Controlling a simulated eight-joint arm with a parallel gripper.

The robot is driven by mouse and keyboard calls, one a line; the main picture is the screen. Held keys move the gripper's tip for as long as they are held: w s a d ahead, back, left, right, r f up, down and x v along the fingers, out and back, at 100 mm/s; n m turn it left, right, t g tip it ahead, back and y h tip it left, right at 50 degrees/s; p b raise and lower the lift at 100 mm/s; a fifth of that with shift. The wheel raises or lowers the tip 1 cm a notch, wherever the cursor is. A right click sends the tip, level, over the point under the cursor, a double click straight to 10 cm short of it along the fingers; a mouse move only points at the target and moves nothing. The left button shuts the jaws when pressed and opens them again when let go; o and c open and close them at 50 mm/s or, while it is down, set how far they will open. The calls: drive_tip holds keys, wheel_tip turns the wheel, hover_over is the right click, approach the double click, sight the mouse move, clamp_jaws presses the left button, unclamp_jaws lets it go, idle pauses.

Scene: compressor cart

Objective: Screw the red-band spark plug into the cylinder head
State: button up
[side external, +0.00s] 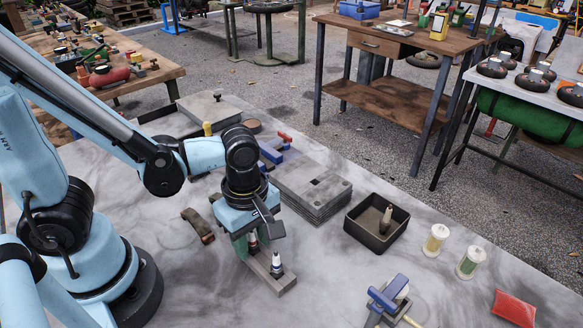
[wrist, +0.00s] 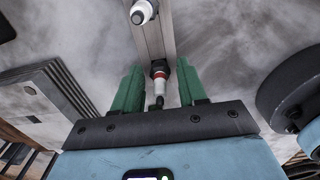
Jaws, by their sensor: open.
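A spark plug with a red band (wrist: 160,74) stands between the two green fingers of my gripper (wrist: 157,82) in the wrist view, with gaps on both sides. In the side view my gripper (side external: 249,240) points down over a narrow grey bar (side external: 287,284), and the red-band plug (side external: 253,246) is partly hidden by the fingers. My gripper is open. A second plug with a white body (side external: 277,267) stands on the same bar to the right, and also shows in the wrist view (wrist: 142,12). I cannot tell for sure which part is the cylinder head.
A stack of grey plates with holes (side external: 330,190) lies behind. A black tray (side external: 352,232) holds another plug (side external: 386,219). Two spools (side external: 436,239), a blue clamp-like tool (side external: 386,298) and a red packet (side external: 514,308) lie to the right. A dark curved piece (side external: 198,226) lies left of my gripper.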

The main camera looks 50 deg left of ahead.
clamp_jaws()
drive_tip(key=shift+r, duration=2)
drive_tip(key=w+a+r, duration=0.1)
drive_tip(key=w+r, duration=0.2)
drive_tip(key=w, duration=0.6)
drive_tip(key=w+a+r, duration=0.2)
drive_tip(key=w+r, duration=0.2)
drive_tip(key=w, duration=0.6)
drive_tip(key=shift+f, duration=0.1)
